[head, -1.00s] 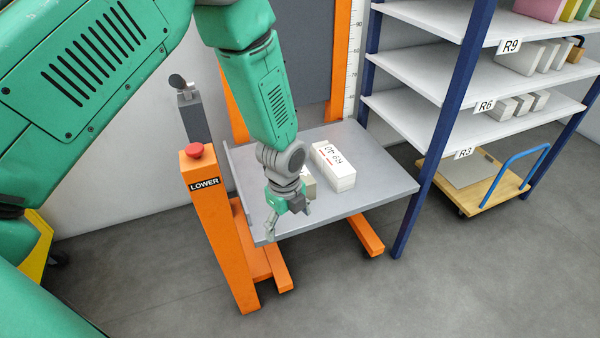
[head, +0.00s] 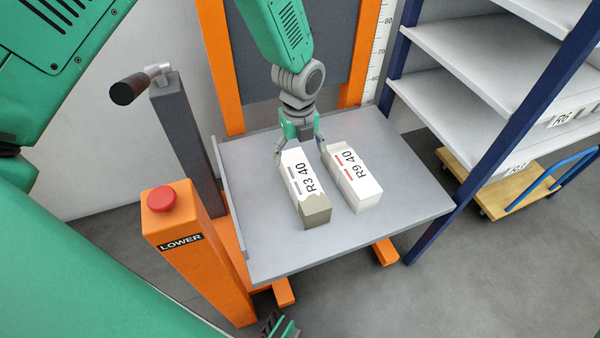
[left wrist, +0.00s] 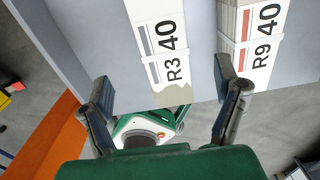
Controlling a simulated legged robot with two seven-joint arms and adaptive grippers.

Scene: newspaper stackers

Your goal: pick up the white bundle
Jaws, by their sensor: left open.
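Two paper bundles lie side by side on a grey lift platform (head: 400,215). The right one, marked R9 40 (head: 357,183), has red marks and pale, whitish sides. The left one, marked R3 40 (head: 306,190), has grey marks and a grey-beige end. My left gripper (head: 299,150) is open and empty over the far end of the R3 bundle, one finger on each side. In the left wrist view, the R3 bundle (left wrist: 158,45) shows between the open fingers (left wrist: 163,78). The R9 bundle (left wrist: 252,35) is partly behind the right finger.
An orange post labelled LOWER (head: 190,255) with a red button (head: 160,199) stands left of the platform, near a grey post with a crank handle (head: 140,85). Blue-framed shelves (head: 470,60) and a wooden cart (head: 500,190) stand right. Free platform surface lies right of the bundles.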

